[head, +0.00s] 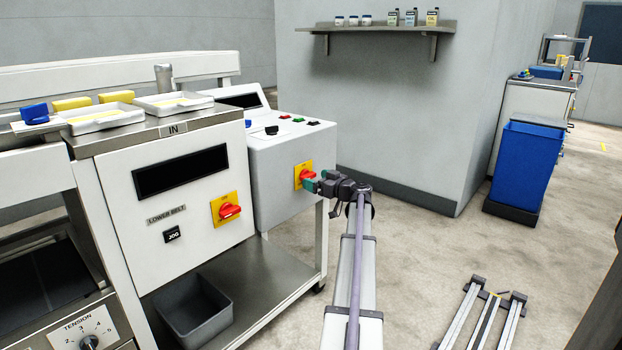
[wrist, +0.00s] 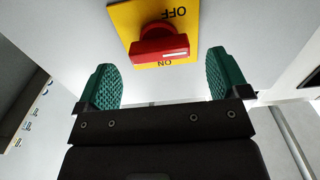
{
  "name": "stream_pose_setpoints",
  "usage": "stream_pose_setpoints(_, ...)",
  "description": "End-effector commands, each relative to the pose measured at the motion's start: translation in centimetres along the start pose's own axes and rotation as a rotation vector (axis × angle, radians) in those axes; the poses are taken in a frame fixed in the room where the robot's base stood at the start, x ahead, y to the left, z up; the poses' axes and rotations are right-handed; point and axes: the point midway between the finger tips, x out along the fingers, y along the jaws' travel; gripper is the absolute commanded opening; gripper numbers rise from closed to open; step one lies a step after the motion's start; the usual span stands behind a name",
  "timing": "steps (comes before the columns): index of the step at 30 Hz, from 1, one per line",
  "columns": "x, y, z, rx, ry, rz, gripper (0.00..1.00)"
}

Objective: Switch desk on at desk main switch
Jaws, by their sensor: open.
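The desk main switch is a red rotary handle (head: 307,173) on a yellow plate, on the side of the white control desk (head: 270,160). In the wrist view the red handle (wrist: 160,48) lies roughly crosswise, with a white mark towards its right end. The plate's OFF and ON labels appear upside down, OFF above the handle and ON below. My gripper (head: 317,181) is at the switch. In the wrist view its green-padded fingers (wrist: 162,78) are open, one on each side of the handle and apart from it, with nothing between them gripped.
Another red switch on yellow (head: 228,211) sits on the lower belt panel (head: 120,200) at left. Desk-top buttons (head: 297,120) are above the main switch. A grey bin (head: 195,310) stands on the shelf below. A blue bin (head: 525,160) stands at right; floor between is mostly clear.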

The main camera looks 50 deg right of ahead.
Motion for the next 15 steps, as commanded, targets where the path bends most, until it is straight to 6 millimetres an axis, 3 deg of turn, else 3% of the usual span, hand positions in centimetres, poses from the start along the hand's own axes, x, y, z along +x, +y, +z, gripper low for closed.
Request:
stream_pose_setpoints(3,2.2,0.1,0.0,0.000,0.000,-0.001,0.94)
stream_pose_setpoints(6,3.1,0.0,0.0,0.001,0.000,0.000,0.94)
stream_pose_setpoints(14,3.3,0.0,0.0,0.001,0.000,0.000,0.94)
stream_pose_setpoints(15,3.3,0.0,0.0,0.001,-0.001,0.000,0.90)
